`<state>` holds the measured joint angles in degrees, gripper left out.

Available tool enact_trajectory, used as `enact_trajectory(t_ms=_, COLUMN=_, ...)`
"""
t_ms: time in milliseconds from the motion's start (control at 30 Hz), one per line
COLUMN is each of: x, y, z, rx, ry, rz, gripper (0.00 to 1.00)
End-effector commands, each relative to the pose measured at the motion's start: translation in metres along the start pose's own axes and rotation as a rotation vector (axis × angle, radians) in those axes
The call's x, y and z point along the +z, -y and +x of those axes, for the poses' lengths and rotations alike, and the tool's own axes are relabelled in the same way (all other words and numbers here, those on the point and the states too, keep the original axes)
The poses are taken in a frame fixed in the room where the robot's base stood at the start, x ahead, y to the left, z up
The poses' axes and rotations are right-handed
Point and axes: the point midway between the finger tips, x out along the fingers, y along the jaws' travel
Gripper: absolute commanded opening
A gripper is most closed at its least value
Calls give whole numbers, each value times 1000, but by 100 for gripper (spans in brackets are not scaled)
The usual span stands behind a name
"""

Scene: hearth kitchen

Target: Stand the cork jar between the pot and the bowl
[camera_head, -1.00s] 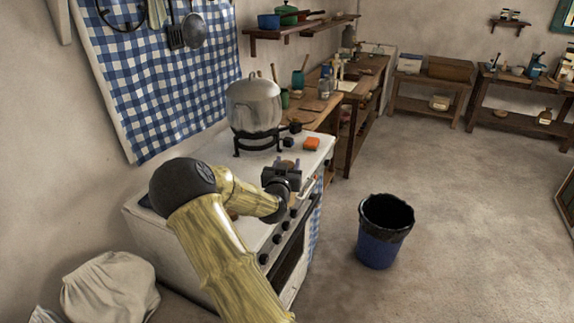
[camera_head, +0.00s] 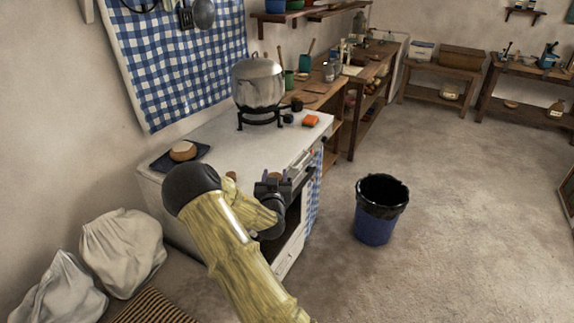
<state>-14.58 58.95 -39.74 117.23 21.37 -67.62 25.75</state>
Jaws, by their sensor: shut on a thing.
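The silver pot (camera_head: 258,84) stands with its lid on a black stand on the far part of the white stove top (camera_head: 225,135). My gripper (camera_head: 273,178) is over the stove's front edge, low and nearer than the pot. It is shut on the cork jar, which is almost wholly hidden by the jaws. A small brown thing (camera_head: 231,176) shows just behind my arm; most of it is hidden, and I cannot tell whether it is the bowl. A round brown and cream thing (camera_head: 183,151) sits on a dark blue mat at the stove's left end.
A metal rail (camera_head: 300,160) runs along the stove front. The stove top between pot and mat looks clear. A blue bin (camera_head: 375,225) stands on the floor; pale sacks (camera_head: 122,250) are lower left.

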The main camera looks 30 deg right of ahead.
Motion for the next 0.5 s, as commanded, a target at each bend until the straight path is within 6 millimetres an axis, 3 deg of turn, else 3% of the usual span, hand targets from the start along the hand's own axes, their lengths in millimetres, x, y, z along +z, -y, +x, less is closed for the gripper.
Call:
enact_trajectory(t_ms=267, x=48, y=47, z=-25, rx=-135, ry=1, rz=-6, gripper=0)
enact_trajectory(t_ms=367, x=72, y=69, z=-41, rx=-203, ry=4, rz=-6, gripper=0)
enact_trajectory(t_ms=500, x=115, y=104, z=-77, rx=-323, ry=7, rz=-3, gripper=0)
